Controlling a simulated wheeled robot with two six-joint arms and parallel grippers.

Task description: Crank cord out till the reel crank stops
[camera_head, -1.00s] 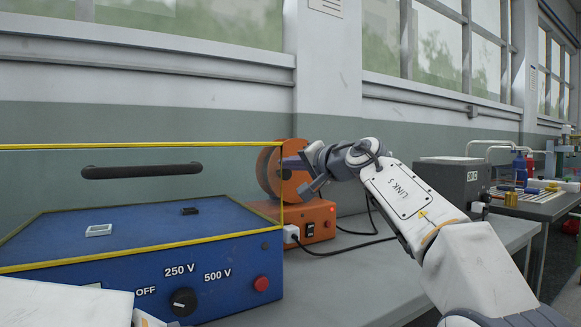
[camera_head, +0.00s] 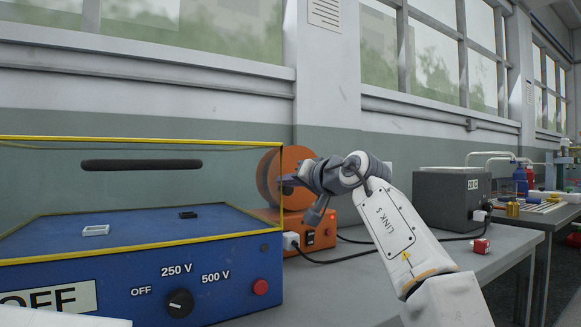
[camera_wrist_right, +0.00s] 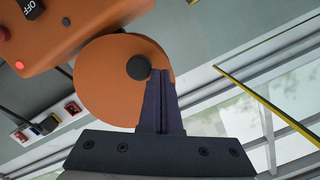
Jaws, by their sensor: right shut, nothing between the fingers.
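The orange cord reel (camera_head: 268,176) stands on an orange base box (camera_head: 322,226) with a black switch, behind the blue tester. In the right wrist view the reel disc (camera_wrist_right: 105,90) fills the centre, with a round black knob (camera_wrist_right: 139,67) on its face. My right gripper (camera_head: 285,182) is at the reel's right side. In the right wrist view its dark fingers (camera_wrist_right: 158,76) are pressed together and empty, tips just beside the knob and overlapping the disc's edge. I cannot tell whether they touch it. No cord on the reel is clearly visible. My left gripper is out of view.
The blue tester (camera_head: 140,270) with a yellow-edged clear cover and black handle (camera_head: 141,165) fills the left. Bare grey bench (camera_head: 350,280) lies in front.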

